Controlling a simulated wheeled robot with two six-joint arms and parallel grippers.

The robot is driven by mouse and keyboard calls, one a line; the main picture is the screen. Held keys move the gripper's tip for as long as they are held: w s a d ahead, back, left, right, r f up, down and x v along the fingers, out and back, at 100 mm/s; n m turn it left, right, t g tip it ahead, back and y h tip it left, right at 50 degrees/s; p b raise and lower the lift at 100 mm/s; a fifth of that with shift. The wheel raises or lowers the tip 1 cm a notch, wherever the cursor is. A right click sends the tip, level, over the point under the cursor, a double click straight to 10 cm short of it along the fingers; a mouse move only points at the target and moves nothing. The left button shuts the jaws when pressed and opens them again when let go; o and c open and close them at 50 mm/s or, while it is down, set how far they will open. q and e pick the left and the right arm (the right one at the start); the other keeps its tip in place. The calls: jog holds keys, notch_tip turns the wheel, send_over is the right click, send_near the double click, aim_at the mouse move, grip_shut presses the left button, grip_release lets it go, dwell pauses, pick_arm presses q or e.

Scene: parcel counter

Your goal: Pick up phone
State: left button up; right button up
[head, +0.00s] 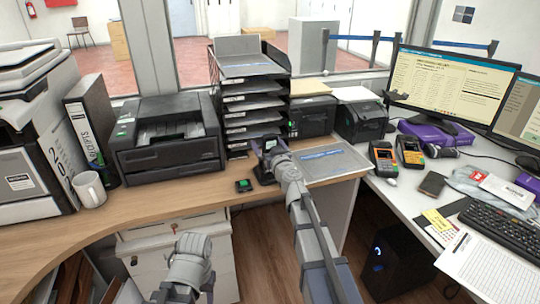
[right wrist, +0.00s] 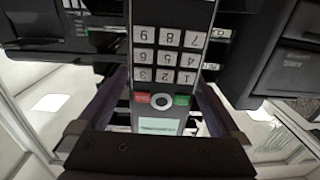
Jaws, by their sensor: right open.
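A dark phone handset (right wrist: 165,88) fills the middle of the right wrist view, with pale number keys, a red key, a green key and a small lit screen. My right gripper (right wrist: 162,100) is open, its two fingers on either side of the handset; I cannot tell whether they touch it. In the head view my right gripper (head: 265,150) is over the counter in front of the black letter-tray stack and largely hides the phone there. My left arm's end (head: 188,268) is low at the bottom edge, away from the counter; its finger opening cannot be made out.
A black printer (head: 165,135) stands left of my right gripper and a letter-tray stack (head: 250,90) behind it. A small dark device (head: 243,185) lies on the counter. A grey mat (head: 335,163), card terminals (head: 383,158) and a smartphone (head: 432,184) are to the right.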

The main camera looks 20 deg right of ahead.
jog(key=shift+c, duration=0.4)
grip_shut()
jog(key=shift+r, duration=0.1)
dwell(0.3)
notch_tip(320, 180, up, 10)
jog(key=p, duration=1)
jog(key=shift+d, duration=0.1)
